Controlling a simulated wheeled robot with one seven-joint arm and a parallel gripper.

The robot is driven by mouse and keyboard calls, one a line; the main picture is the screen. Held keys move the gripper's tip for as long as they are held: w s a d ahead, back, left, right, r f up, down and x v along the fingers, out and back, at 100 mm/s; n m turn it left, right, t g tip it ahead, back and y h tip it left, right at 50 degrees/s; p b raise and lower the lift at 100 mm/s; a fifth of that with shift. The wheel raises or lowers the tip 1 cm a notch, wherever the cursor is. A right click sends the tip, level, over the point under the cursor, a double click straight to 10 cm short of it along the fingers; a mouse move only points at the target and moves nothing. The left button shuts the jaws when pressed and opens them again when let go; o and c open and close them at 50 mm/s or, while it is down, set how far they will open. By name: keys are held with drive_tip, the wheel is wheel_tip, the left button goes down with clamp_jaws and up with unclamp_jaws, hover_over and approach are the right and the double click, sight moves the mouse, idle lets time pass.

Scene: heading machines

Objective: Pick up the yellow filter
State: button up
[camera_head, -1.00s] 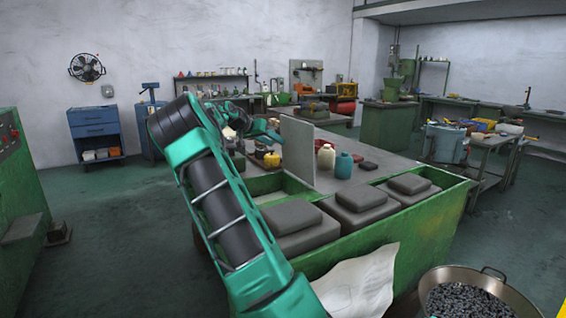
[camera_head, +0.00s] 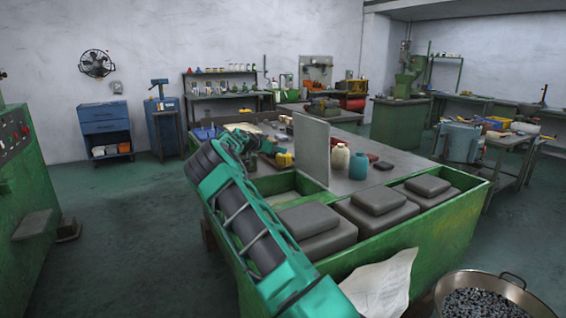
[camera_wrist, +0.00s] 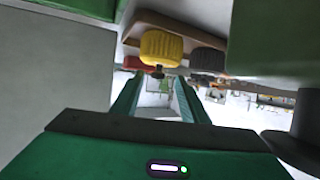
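The yellow filter (camera_head: 284,159) stands on the grey bench top, left of the upright grey panel (camera_head: 312,148). In the wrist view, which looks upside down, the yellow filter (camera_wrist: 160,46) sits just beyond my fingertips, with a dark round part beside it (camera_wrist: 208,59). My gripper (camera_wrist: 158,88) shows two teal fingers spread apart with nothing between them. In the head view my gripper (camera_head: 266,143) is just behind and left of the yellow filter; its fingers are too small to make out there.
A cream bottle (camera_head: 340,157) and a teal bottle (camera_head: 358,166) stand right of the panel. Grey padded blocks (camera_head: 318,232) fill the green bench's front compartments. A paper sheet (camera_head: 383,285) and a metal pan (camera_head: 487,285) are at the front right. Open floor lies left.

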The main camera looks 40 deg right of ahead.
drive_tip(key=x, duration=0.4)
drive_tip(key=shift+d+r, duration=0.1)
drive_tip(key=shift+r, duration=0.25)
drive_tip(key=shift+d+f, duration=0.3)
drive_tip(key=shift+d, duration=0.3)
drive_tip(key=shift+c, duration=0.2)
clamp_jaws()
